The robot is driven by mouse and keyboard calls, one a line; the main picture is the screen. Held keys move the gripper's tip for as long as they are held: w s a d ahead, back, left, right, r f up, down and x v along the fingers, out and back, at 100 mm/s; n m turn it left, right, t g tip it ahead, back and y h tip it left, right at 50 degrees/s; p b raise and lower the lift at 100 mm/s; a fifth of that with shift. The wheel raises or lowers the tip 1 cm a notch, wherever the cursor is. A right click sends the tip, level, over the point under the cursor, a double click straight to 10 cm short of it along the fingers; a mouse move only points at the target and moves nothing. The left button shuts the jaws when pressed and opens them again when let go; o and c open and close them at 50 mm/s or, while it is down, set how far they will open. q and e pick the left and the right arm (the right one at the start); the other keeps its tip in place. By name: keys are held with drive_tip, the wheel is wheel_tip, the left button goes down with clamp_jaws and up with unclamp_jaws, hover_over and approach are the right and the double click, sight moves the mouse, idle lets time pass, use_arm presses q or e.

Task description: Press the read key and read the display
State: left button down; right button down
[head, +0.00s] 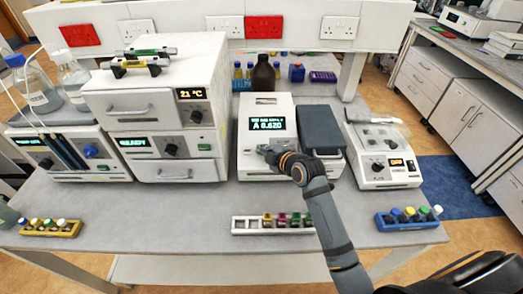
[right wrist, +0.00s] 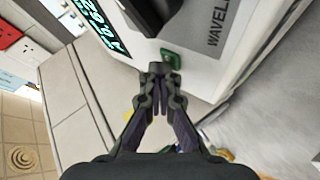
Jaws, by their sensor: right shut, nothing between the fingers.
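The white instrument (head: 282,101) stands at mid-bench with a dark display (head: 267,124) lit in green. The display's large line reads "A 0.620"; its small upper line is too blurred to read. In the right wrist view the display (right wrist: 92,30) shows at the upper left, sideways and partly cut off. The green key (right wrist: 171,58) sits on the instrument's front. My right gripper (right wrist: 158,68) is shut and empty, its tips right by the key and overlapping its edge in the picture; I cannot tell whether they touch. In the head view my right gripper (head: 266,151) hides the key. My left gripper is out of view.
A dark grey block (head: 321,128) is beside the display, on the right. A rack with several capped cuvettes (head: 245,226) lies in front. A smaller white instrument (head: 375,143) stands to the right, stacked units (head: 188,88) to the left. The front bench is mostly clear.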

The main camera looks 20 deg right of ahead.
drive_tip(key=shift+s+a+r+p, duration=0.1)
drive_tip(key=shift+s+r+p, duration=0.2)
drive_tip(key=shift+r+p, duration=0.35)
drive_tip(key=r+p, duration=0.1)
drive_tip(key=s+r+p, duration=0.1)
drive_tip(key=r+p, duration=0.1)
drive_tip(key=s+r+p, duration=0.1)
drive_tip(key=shift+a+r+p, duration=0.25)
drive_tip(key=shift+r+p, duration=0.05)
idle(0.6)
